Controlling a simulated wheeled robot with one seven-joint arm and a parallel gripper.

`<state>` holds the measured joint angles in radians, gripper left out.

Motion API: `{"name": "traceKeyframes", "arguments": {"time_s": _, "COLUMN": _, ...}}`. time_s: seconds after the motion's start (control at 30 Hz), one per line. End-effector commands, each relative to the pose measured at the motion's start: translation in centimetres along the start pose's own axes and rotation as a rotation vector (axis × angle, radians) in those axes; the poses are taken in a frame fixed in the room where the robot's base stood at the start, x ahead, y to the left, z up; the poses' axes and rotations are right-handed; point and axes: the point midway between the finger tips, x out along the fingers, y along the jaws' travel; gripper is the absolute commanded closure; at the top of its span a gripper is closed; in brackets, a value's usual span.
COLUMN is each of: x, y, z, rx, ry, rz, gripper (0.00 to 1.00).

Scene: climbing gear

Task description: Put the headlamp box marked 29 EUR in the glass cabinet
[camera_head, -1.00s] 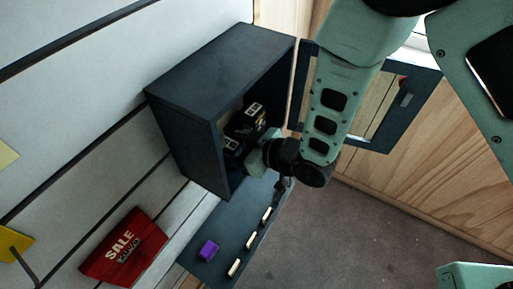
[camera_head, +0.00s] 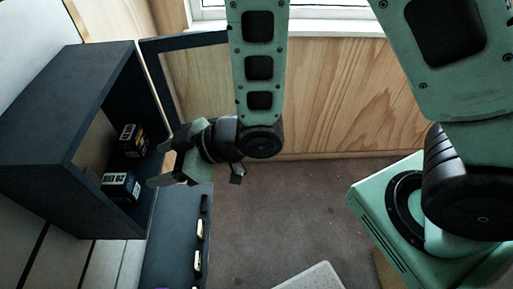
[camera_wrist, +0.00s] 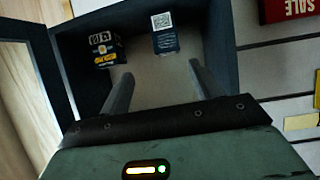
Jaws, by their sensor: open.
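The dark glass cabinet (camera_head: 68,125) is on the left in the head view, its door (camera_head: 165,85) swung open. Two small dark headlamp boxes are inside: one box (camera_head: 131,140) further back, one (camera_head: 121,187) nearer. Both have white printed labels; I cannot read a price surely. In the wrist view one box (camera_wrist: 104,47) shows white and yellow print, the other (camera_wrist: 164,35) a square code. My gripper (camera_head: 160,178) is at the cabinet's open front. It is open, and nothing shows between its fingers (camera_wrist: 162,88) in the wrist view.
A dark shelf (camera_head: 172,240) with several pale tags (camera_head: 199,229) along its edge lies below the cabinet.

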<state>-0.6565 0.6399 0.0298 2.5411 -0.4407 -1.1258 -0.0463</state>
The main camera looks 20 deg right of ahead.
Motion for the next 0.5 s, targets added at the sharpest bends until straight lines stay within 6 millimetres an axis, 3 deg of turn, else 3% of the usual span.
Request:
{"name": "traceKeyframes", "arguments": {"time_s": 0.17, "x": -2.5, "y": 2.0, "z": -0.4, "rx": 0.048, "ry": -0.218, "rz": 0.106, "gripper": 0.37}}
{"name": "traceKeyframes", "arguments": {"time_s": 0.27, "x": -5.1, "y": 2.5, "z": -0.1, "rx": 0.102, "ry": -0.368, "rz": 0.160, "gripper": 0.37}}
{"name": "traceKeyframes", "arguments": {"time_s": 0.5, "x": -13.2, "y": 0.6, "z": 0.6, "rx": 0.271, "ry": -0.720, "rz": 0.231, "gripper": 0.37}}
